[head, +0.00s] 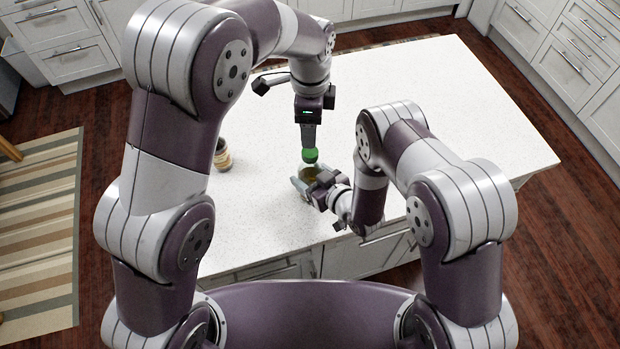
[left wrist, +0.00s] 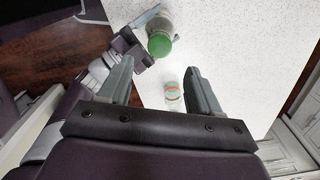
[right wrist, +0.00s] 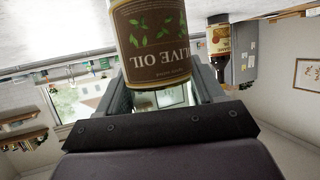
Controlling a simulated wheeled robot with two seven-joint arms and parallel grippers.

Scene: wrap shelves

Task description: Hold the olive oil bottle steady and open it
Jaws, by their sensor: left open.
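The olive oil bottle (head: 309,173) is upright by the counter's near edge, topped by a round green cap (head: 310,155).
The counter's right side is clear.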

